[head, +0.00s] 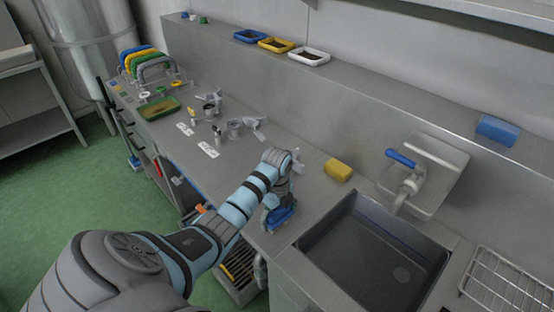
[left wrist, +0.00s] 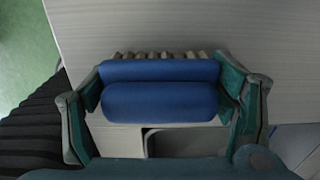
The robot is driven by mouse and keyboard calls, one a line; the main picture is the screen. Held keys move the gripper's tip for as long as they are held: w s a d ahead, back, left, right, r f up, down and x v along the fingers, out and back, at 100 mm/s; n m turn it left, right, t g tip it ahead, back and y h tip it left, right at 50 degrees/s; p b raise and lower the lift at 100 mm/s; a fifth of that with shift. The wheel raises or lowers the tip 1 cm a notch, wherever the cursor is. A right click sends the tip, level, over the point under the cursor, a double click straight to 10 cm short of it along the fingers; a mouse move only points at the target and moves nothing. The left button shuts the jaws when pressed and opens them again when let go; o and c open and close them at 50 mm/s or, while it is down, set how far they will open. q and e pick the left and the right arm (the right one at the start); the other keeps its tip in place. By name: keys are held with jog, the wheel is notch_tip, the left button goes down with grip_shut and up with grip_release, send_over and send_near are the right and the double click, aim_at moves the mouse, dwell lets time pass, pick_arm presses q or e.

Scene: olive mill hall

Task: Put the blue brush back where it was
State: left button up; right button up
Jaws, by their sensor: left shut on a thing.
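The blue brush (head: 281,217) is in my left gripper (head: 277,202), close to the front edge of the steel counter, left of the sink. In the left wrist view the brush's blue body (left wrist: 160,88) lies crosswise between the two green-padded fingers of the left gripper (left wrist: 162,92), with pale bristles showing beyond it. The fingers are shut on its two ends. Whether the brush touches the counter cannot be told. My right gripper is not in view.
The sink (head: 375,255) is to the right, with a yellow sponge (head: 338,170) behind its left corner. Metal cups and fittings (head: 235,128) and a green tray (head: 159,108) stand farther left. Small trays (head: 308,56) and a blue block (head: 497,130) sit on the back ledge.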

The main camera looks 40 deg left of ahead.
pick_arm(q)
jog(key=o, duration=1.4)
jog(key=shift+w, duration=0.1)
jog(key=shift+o, duration=0.2)
notch_tip(320, 180, up, 11)
jog(key=shift+f+p, duration=0.1)
jog(key=shift+p, duration=0.8)
notch_tip(320, 180, up, 2)
jog(key=shift+p, duration=1)
jog(key=shift+f, duration=0.15)
